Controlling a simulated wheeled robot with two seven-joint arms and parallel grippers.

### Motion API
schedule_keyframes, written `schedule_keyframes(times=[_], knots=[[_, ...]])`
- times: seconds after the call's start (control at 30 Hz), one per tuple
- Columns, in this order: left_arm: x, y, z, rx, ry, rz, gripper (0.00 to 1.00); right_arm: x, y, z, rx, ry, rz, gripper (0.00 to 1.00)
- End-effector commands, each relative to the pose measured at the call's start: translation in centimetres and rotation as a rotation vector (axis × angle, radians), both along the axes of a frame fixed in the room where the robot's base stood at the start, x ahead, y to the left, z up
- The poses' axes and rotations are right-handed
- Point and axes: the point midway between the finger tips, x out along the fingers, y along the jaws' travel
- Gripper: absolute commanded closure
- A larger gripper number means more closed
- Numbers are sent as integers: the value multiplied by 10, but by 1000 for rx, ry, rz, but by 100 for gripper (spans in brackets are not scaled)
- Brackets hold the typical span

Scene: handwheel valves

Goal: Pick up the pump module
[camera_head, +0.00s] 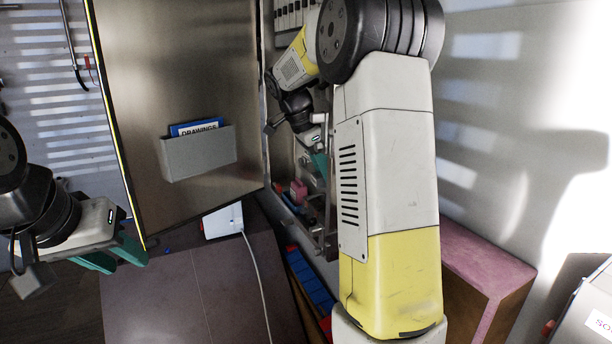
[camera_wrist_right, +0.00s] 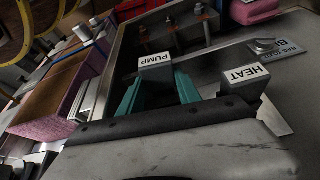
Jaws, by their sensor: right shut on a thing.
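The pump module (camera_wrist_right: 155,64) is a small block with a white label reading PUMP in the right wrist view. My right gripper (camera_wrist_right: 158,88) has its teal fingers on either side of it and is shut on it. In the head view my right gripper (camera_head: 319,160) is inside the open cabinet, partly hidden by my arm, and I cannot make out the module there. A similar block labelled HEAT (camera_wrist_right: 246,76) stands just right of the right finger in the wrist view. My left gripper (camera_head: 113,257) is empty at the left, its teal fingers apart.
The cabinet door (camera_head: 185,85) stands open, with a grey DRAWINGS holder (camera_head: 200,153) on it. A white box with a cable (camera_head: 222,221) sits below it. Blue bins (camera_head: 310,283) lie below the cabinet. A pink-topped block (camera_head: 488,262) is right of my arm.

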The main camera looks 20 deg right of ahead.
Motion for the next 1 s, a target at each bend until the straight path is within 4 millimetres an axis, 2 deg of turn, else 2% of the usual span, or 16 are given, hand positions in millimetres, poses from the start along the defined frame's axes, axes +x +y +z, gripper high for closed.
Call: schedule_keyframes(times=[0.17,0.27,0.57,0.77,1.0], knots=[[0,0,0,0,0,0,64,0,5,9,0,-2,1,100],[0,0,0,0,0,0,64,0,4,22,0,-4,0,100],[0,0,0,0,0,0,64,0,4,73,1,-4,0,100],[0,0,0,0,0,0,64,-7,50,70,1,0,6,100],[0,0,0,0,0,0,64,-17,123,69,0,1,8,100]])
